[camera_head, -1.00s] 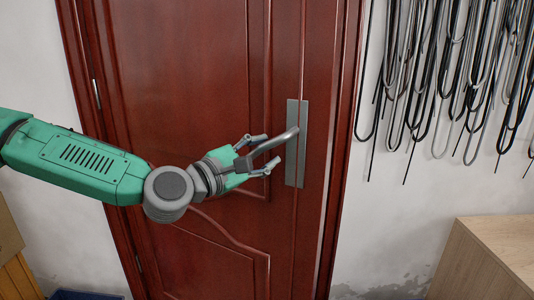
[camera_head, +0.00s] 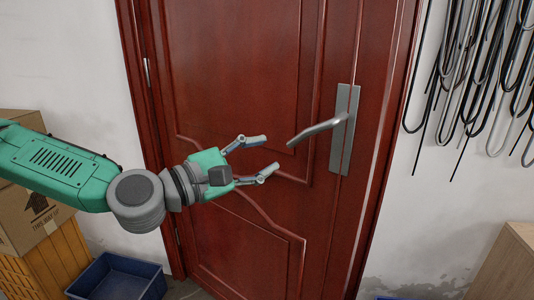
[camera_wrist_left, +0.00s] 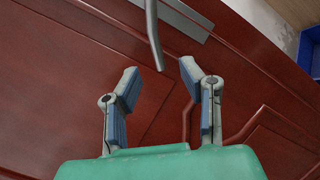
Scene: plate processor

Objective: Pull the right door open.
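The dark red panelled door (camera_head: 230,90) stands in its frame and looks closed. Its grey lever handle (camera_head: 318,130) sticks out to the left from a metal plate (camera_head: 345,130) near the door's right edge. My left gripper (camera_head: 262,157) is open and empty, left of the handle tip and a little below it, apart from it. In the left wrist view, the handle (camera_wrist_left: 153,35) hangs down from the top, its tip just beyond the gap between my open fingers (camera_wrist_left: 160,80). My right gripper is not in view.
Dark cables (camera_head: 470,70) hang on the white wall at right. A wooden cabinet (camera_head: 508,265) stands at the lower right.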

